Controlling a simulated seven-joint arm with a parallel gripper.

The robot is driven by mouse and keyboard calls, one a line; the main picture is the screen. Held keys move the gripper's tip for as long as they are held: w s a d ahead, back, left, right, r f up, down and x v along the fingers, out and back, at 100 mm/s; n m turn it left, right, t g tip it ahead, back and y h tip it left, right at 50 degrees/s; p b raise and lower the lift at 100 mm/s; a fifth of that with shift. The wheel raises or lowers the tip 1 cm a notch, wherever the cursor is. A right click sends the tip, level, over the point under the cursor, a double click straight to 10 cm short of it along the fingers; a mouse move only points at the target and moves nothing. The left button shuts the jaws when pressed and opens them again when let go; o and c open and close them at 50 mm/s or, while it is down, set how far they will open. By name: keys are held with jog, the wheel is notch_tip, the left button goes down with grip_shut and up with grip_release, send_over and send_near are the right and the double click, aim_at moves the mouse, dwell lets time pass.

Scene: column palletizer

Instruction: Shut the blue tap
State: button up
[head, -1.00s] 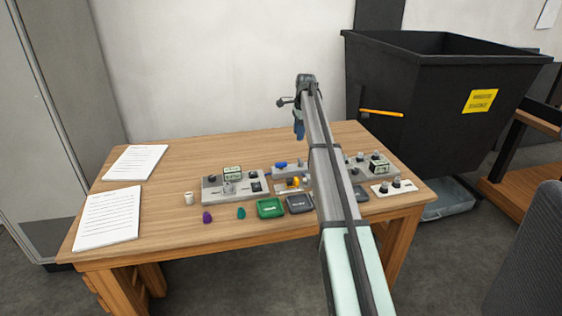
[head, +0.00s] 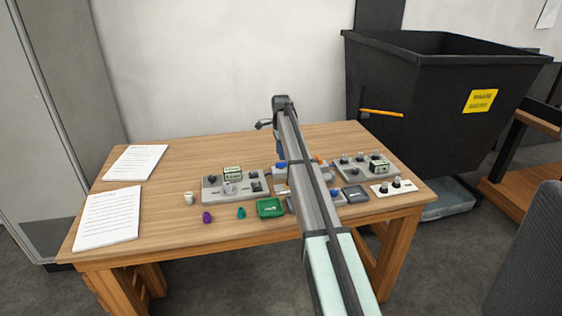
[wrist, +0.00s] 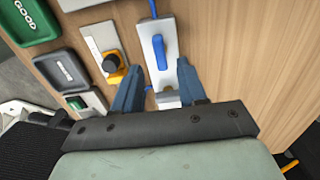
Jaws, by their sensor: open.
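The blue tap (wrist: 159,50) shows in the wrist view as a blue lever on a pale grey plate (wrist: 170,28). Its lever lies roughly along the plate's long side, in line with a blue hose (wrist: 153,8) at the plate's end. In the head view the blue tap (head: 281,165) shows just left of my arm. My gripper (wrist: 158,66) is open, with one blue-grey finger on each side of the lever's near end in the picture. I see no clear contact, and the height gap cannot be told. In the head view my arm mostly hides the fingers.
A yellow fitting with a black knob (wrist: 112,66) sits close left of the tap in the wrist view. A green tray (head: 270,208) and control boxes (head: 235,186) crowd the table. Papers (head: 108,218) lie at the left.

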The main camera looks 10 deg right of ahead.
aim_at(281, 163)
jog(key=shift+f, duration=2.35)
grip_shut()
